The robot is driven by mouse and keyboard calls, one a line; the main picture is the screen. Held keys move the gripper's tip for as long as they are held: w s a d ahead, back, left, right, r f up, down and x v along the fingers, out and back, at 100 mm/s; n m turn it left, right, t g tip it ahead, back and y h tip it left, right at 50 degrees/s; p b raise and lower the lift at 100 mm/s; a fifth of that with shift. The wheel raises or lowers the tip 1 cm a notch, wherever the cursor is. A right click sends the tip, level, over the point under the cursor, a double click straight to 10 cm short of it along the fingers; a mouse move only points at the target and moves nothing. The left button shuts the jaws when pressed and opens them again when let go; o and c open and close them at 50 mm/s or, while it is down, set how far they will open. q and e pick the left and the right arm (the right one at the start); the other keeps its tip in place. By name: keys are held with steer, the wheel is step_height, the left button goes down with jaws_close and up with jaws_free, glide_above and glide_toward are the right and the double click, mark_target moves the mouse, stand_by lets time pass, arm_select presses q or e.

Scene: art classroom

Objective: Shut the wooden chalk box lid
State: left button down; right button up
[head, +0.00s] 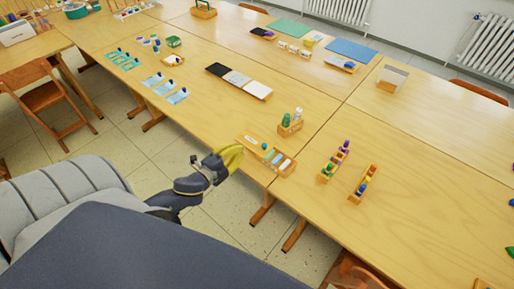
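A small wooden box (287,171) lies at the near edge of the table, with white, teal and blue pieces like chalk showing inside, so it looks open. A flat wooden part adjoins its left end (246,139); I cannot tell whether it is the lid. My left gripper (233,158), with yellow fingers, is just left of the box at the table edge, apparently apart from it. Its fingers overlap in this view, so its opening is unclear, and I see nothing held. My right gripper is not in view.
A wooden holder with green and white bottles (290,124) stands just behind the box. Two wooden racks with coloured pieces (335,162) (362,186) stand to the right. Black, grey and white trays (238,80) lie farther back. The table right of the racks is mostly clear.

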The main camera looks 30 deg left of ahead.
arm_select(q)
steer(key=w+m+h, duration=0.2)
steer(key=m+h, duration=0.2)
steer(key=m+g+h, duration=0.6)
steer(key=m+g, duration=0.1)
steer(key=m, duration=0.1)
glide_toward(257, 153)
steer(key=shift+m+g, duration=0.3)
steer(key=w+d, duration=0.5)
steer(key=shift+d+f, duration=0.25)
steer(key=shift+f, duration=0.05)
steer(key=shift+w+d+f, duration=0.1)
steer(key=shift+w+d, duration=0.55)
steer(key=shift+d, duration=0.15)
steer(key=shift+d, duration=0.1)
